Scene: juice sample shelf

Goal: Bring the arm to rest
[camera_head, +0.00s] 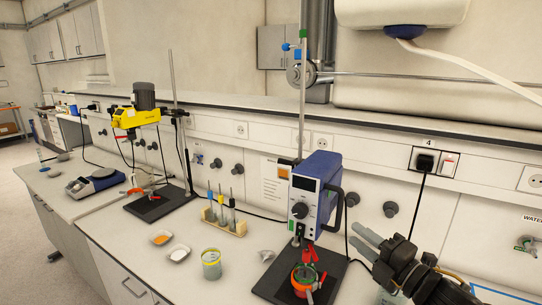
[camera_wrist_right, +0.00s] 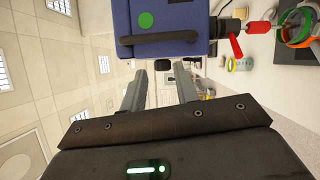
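My right gripper (camera_head: 356,234) is at the lower right of the head view, above the bench and to the right of the blue stirrer unit. In the right wrist view its two grey fingers (camera_wrist_right: 161,72) stand apart with nothing held between them. The blue unit (camera_head: 316,187) is on a stand and also fills the top of the wrist view (camera_wrist_right: 160,28). My left gripper is not in view.
A black stand base with a red and green clamped vessel (camera_head: 304,278) is left of the gripper. A glass beaker (camera_head: 211,264), two small dishes and a wooden tube rack (camera_head: 225,222) stand farther left. A black cable hangs from the wall socket (camera_head: 426,161) behind the gripper.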

